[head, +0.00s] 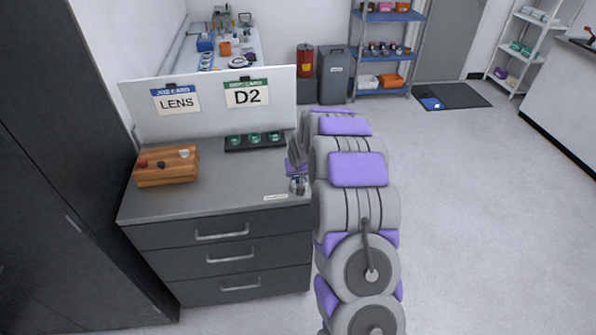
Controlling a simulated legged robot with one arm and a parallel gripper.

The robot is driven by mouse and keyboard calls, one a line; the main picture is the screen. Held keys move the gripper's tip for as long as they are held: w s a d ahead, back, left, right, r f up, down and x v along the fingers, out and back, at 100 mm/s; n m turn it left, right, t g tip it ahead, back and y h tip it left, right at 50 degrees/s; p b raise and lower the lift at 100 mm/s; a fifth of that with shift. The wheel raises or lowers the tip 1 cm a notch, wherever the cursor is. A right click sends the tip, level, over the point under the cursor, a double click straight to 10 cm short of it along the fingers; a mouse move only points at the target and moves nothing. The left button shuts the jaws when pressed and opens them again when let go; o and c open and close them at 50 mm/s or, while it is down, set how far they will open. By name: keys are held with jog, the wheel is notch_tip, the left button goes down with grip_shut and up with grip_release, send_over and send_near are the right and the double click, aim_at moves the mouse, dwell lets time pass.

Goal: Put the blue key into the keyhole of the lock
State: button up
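I cannot make out a blue key, a lock or a keyhole in the head view. My gripper (298,186) is at the right end of the grey cabinet top (225,192), beside my purple and grey arm. It is small here and partly hidden by the arm, so I cannot tell whether its fingers are open or hold anything. A wooden block (168,174) with small dark, red and pale pieces on top stands at the left of the cabinet top. A black tray (232,150) with green round pieces lies at the back, left of my gripper.
A white panel behind the cabinet top carries a LENS card (177,101) and a D2 card (244,94). Drawers with handles (222,234) face the front. A tall dark cabinet (60,170) stands at left. The floor at right (490,200) is clear; shelves (384,52) stand behind.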

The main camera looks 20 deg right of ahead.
jog(key=shift+f, duration=0.45)
jog(key=o, duration=1.1)
jog(key=shift+o, duration=0.2)
jog(key=shift+r, duration=0.1)
jog(key=p+v, duration=0.1)
jog(key=v, duration=1.6)
jog(key=shift+p, duration=0.4)
jog(key=shift+r, duration=0.15)
jog(key=p+v, duration=0.1)
jog(key=v, duration=0.6)
jog(key=shift+s+r, duration=0.15)
jog(key=shift+r, duration=0.2)
